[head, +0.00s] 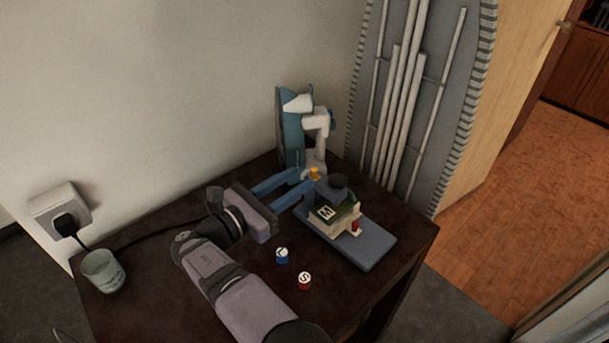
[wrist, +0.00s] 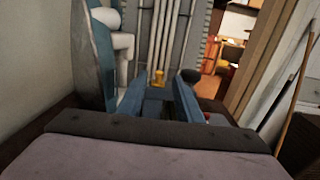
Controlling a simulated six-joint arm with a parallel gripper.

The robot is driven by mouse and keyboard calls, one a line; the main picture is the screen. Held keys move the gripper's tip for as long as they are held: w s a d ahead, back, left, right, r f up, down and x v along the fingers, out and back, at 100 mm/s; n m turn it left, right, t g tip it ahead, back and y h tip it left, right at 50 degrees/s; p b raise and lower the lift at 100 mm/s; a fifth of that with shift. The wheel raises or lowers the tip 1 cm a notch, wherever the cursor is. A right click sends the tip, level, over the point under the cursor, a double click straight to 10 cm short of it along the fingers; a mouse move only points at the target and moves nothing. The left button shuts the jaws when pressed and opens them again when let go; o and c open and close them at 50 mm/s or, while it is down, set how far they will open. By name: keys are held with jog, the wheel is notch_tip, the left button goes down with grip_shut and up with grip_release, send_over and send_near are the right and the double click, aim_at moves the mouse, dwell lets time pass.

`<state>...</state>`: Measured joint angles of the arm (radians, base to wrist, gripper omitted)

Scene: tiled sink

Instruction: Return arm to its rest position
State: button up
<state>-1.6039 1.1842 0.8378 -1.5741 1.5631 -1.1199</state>
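My gripper (head: 301,184) reaches across the dark table from the front, its two blue fingers apart and pointing to the back right. In the wrist view the fingers of my gripper (wrist: 158,92) are also spread. A small yellow piece (head: 314,173) shows just beyond the fingertips; it also shows in the wrist view (wrist: 158,77), between the fingers in the picture. I see nothing clamped between them. Whether the fingers touch the yellow piece is unclear.
A teal and white iron (head: 291,140) stands behind the fingers. A blue-grey board (head: 376,249) at right carries a lettered block (head: 326,213) and a dark round piece (head: 337,182). Blue (head: 282,256) and red (head: 304,281) lettered pieces lie in front. A cup (head: 103,271) stands at left.

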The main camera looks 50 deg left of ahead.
jog(key=shift+s, duration=0.55)
jog(key=shift+w, duration=0.1)
